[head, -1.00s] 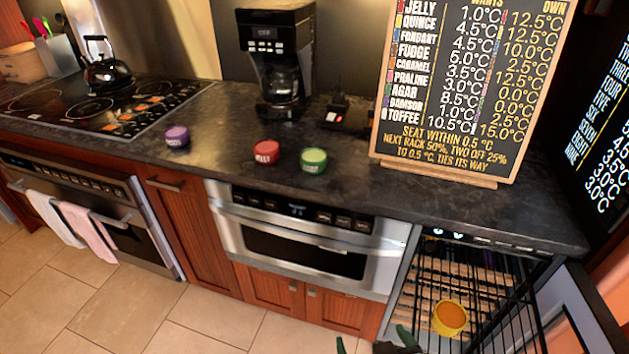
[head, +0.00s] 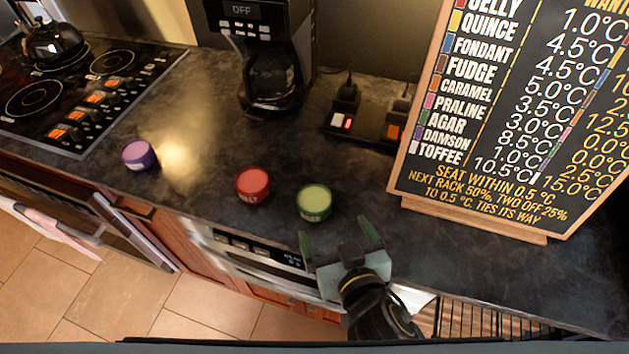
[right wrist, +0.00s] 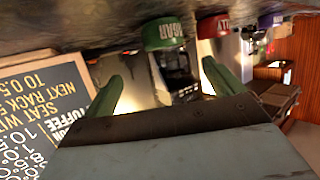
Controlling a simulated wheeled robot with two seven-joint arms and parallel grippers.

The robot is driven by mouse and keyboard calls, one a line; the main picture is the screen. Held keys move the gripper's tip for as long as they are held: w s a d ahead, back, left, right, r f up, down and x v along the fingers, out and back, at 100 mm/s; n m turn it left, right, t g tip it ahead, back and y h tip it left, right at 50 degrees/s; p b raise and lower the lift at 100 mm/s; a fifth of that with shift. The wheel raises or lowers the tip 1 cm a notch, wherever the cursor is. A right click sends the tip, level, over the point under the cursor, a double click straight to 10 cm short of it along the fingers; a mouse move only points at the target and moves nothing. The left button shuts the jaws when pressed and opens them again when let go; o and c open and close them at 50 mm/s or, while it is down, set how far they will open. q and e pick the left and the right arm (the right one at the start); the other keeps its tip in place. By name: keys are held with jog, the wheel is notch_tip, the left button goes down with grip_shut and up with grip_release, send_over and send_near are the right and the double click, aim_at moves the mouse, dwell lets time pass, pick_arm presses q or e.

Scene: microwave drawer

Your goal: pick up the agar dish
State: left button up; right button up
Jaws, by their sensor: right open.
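The agar dish is the round green dish (head: 314,203) on the dark counter, near its front edge. In the right wrist view it shows as a green dish lettered AGAR (right wrist: 163,34), at the top between and beyond the fingers. My right gripper (head: 334,228) is open and empty, with green fingers spread. In the head view it is just in front of and slightly right of the dish, not visibly touching it. The fingers also show in the right wrist view (right wrist: 162,74). My left gripper is not in view.
A red dish (head: 252,185) stands just left of the green one, and a purple dish (head: 139,154) further left. A coffee maker (head: 270,60) stands behind. A chalkboard (head: 490,120) stands right. A drawer microwave (head: 250,255) is below the counter edge.

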aim_at(318, 208)
jog(key=x, duration=0.6)
jog(key=shift+w+a+f, duration=0.1)
jog(key=shift+w+a, duration=0.05)
jog(key=shift+s+a+f+x, duration=0.1)
jog(key=shift+x, duration=0.85)
jog(key=shift+s+a+f+x, duration=0.1)
jog(key=shift+f+x, duration=0.05)
jog(key=shift+x, duration=0.8)
jog(key=shift+a+f+x, duration=0.1)
jog(key=shift+x, duration=0.85)
jog(key=shift+s, duration=0.1)
jog(key=c, duration=1.2)
jog(key=shift+r, duration=0.15)
